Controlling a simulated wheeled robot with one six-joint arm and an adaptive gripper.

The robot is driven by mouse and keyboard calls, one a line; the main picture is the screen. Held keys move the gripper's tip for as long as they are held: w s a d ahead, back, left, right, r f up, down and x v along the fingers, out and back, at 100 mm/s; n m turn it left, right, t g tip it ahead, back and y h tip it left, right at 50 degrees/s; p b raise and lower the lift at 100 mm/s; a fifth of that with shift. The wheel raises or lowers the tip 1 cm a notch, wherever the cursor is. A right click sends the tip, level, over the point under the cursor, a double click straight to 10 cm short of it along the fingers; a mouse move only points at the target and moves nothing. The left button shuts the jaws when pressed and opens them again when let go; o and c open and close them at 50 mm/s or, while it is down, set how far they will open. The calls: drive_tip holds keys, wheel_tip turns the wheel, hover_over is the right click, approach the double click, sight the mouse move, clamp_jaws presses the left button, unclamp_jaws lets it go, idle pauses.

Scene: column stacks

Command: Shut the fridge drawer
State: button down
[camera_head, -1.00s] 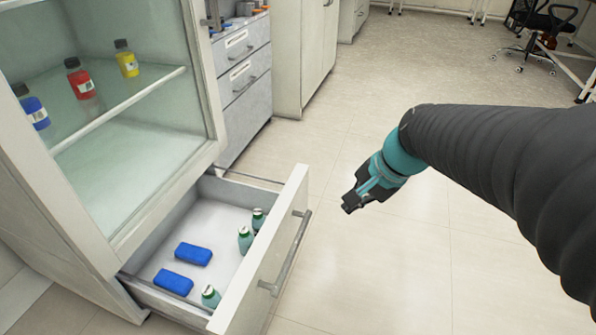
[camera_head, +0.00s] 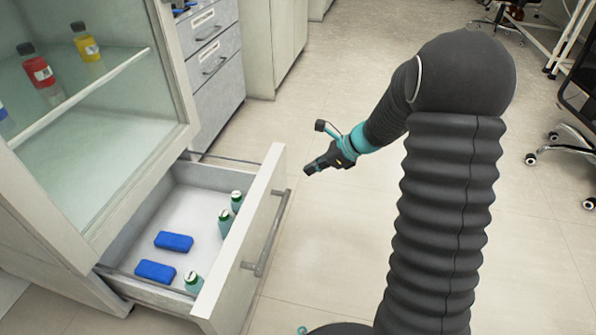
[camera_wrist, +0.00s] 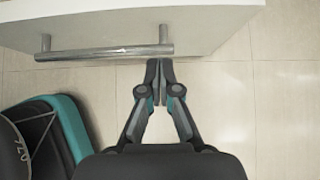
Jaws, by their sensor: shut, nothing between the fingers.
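The fridge drawer (camera_head: 243,250) is pulled well out below the glass-fronted fridge (camera_head: 88,130). Its bar handle (camera_head: 266,232) is on the outer front panel; in the wrist view the handle (camera_wrist: 100,53) lies across the upper left. Inside the drawer are two blue blocks (camera_head: 174,241) and three green bottles (camera_head: 224,223). My gripper (camera_head: 309,170) is shut and empty, in front of the drawer's far end and apart from it in the head view.
A grey drawer cabinet (camera_head: 215,95) stands beyond the fridge. The tiled floor (camera_head: 310,260) in front of the drawer is clear. Office chairs (camera_head: 580,120) stand far off at the right. Red and yellow bottles (camera_head: 86,42) stand on the fridge shelf.

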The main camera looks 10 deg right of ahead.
sight(270, 182)
drive_tip(key=x, duration=0.3)
drive_tip(key=a+r+b+x, duration=0.1)
drive_tip(key=x, duration=0.6)
drive_tip(key=shift+w+a+f+b, duration=0.1)
drive_tip(key=shift+w+a+b, duration=0.2)
drive_tip(key=shift+a, duration=0.1)
drive_tip(key=shift+w+a, duration=0.25)
drive_tip(key=shift+a, duration=0.4)
